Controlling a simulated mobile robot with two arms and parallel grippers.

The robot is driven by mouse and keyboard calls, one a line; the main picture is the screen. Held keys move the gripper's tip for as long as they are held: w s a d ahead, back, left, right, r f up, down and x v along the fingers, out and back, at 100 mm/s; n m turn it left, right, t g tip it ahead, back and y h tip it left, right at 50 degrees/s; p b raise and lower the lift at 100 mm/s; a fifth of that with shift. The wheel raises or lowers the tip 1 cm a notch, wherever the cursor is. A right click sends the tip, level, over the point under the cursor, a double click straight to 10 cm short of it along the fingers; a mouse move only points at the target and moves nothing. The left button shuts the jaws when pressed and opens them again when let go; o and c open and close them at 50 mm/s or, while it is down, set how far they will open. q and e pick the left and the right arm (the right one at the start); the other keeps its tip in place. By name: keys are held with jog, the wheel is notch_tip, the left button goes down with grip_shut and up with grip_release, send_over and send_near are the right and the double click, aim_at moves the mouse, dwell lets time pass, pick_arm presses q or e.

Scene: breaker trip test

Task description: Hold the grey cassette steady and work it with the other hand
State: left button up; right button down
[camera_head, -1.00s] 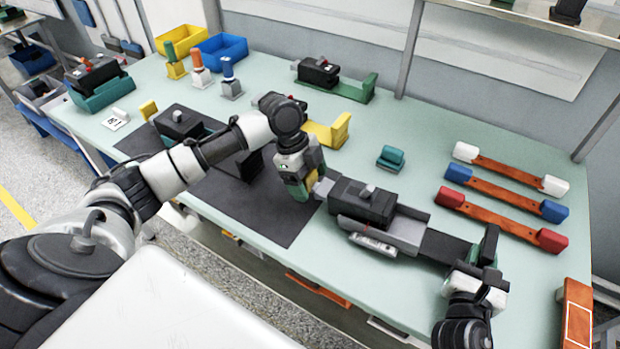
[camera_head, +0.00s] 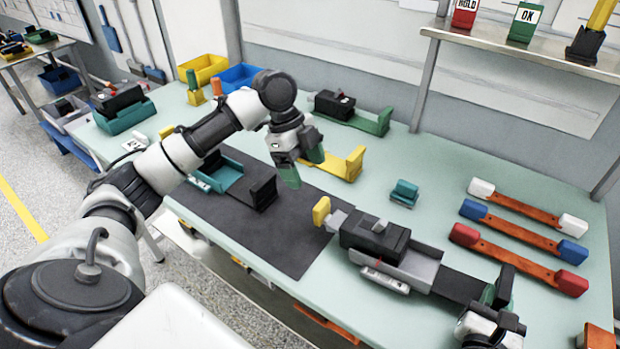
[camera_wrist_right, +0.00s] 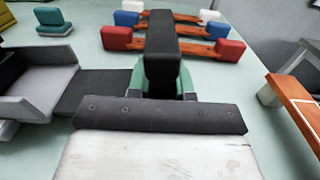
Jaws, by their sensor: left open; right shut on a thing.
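The grey cassette (camera_head: 425,266) lies on the bench at the mat's right edge, with a black breaker block (camera_head: 372,238) seated in it. A yellow tab (camera_head: 321,211) stands at the block's left end, by a grey nub. A dark strip runs right from the cassette to a black upright handle (camera_head: 505,285). My right gripper (camera_head: 490,296) is shut on this handle; in the right wrist view the handle (camera_wrist_right: 163,60) rises between green fingers. My left gripper (camera_head: 302,166) is open and empty, above the mat, up and left of the yellow tab and apart from it.
A teal cassette (camera_head: 228,175) sits on the dark mat (camera_head: 290,235), partly behind my left arm. A yellow cassette (camera_head: 345,168), a green cassette (camera_head: 370,122) and a small teal block (camera_head: 404,192) stand behind. Red-brown bars with coloured ends (camera_head: 520,262) lie at right.

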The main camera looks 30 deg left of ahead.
jog(key=shift+r, duration=0.1)
jog(key=c, duration=0.9)
grip_release()
jog(key=shift+s, duration=0.1)
